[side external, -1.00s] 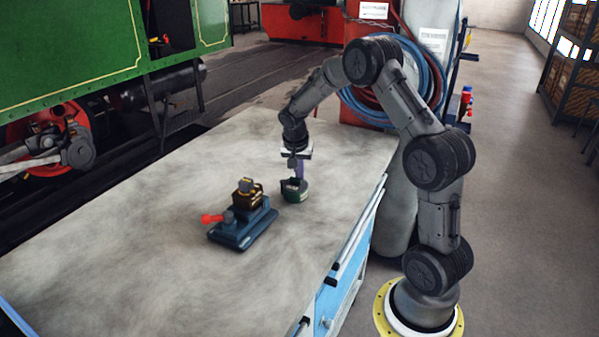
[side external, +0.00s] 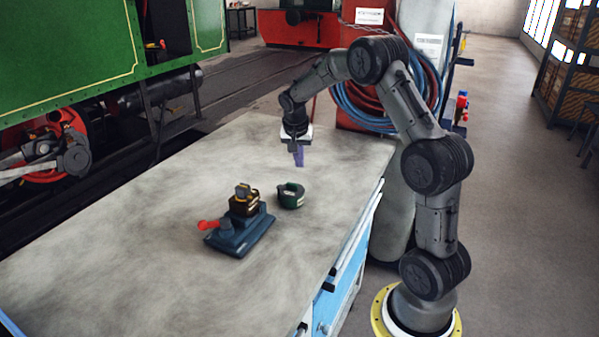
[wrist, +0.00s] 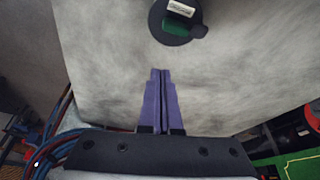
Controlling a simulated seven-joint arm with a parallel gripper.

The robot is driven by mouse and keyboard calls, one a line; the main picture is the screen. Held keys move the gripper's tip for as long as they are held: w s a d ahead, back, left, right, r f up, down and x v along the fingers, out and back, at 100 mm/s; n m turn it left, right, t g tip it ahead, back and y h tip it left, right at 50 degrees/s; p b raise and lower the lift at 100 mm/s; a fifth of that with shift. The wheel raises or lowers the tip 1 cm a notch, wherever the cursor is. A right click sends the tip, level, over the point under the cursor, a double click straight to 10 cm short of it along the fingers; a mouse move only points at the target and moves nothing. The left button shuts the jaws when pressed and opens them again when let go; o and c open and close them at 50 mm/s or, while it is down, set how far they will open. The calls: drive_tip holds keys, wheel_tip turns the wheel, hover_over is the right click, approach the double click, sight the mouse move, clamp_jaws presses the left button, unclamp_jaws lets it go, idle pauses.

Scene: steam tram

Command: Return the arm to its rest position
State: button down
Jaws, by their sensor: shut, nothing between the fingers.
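My gripper (side external: 299,160) is above the workbench (side external: 120,240), with its purple fingers shut and nothing between them. In the wrist view the two purple fingers (wrist: 161,75) lie together, pointing toward the bench top. A dark round object with a green part (side external: 290,196) stands on the bench below and in front of my gripper, apart from it. The same round object shows at the top of the wrist view (wrist: 177,22), beyond the fingertips.
A blue vise-like fixture with a red handle (side external: 238,236) and a dark brass-topped part (side external: 245,200) stands left of the round object. Blue and red hoses (side external: 362,105) hang behind my arm. A green tram (side external: 70,45) stands beyond the bench. The bench front is clear.

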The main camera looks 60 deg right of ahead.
drive_tip(key=w+a+r+n+t, duration=0.1)
drive_tip(key=a+r, duration=0.2)
drive_tip(key=r, duration=0.3)
drive_tip(key=a+r+t, duration=0.1)
drive_tip(key=a+r, duration=0.2)
drive_tip(key=r, duration=0.2)
drive_tip(key=s+a+r+n+t, duration=0.1)
drive_tip(key=s+a+r, duration=0.25)
drive_tip(key=a, duration=0.25)
drive_tip(key=s+a+r+n+t, duration=0.1)
drive_tip(key=s+a+r+n, duration=0.1)
drive_tip(key=a+r, duration=0.25)
drive_tip(key=s+a+n+t+y, duration=0.15)
drive_tip(key=s+a+n, duration=0.25)
drive_tip(key=s+a, duration=0.6)
drive_tip(key=s+a+f+n+y, duration=0.2)
drive_tip(key=s+f+n, duration=0.4)
drive_tip(key=s, duration=0.4)
drive_tip(key=shift+a+f+n+g, duration=0.4)
drive_tip(key=shift+a+f+g, duration=0.1)
drive_tip(key=shift+f, duration=0.1)
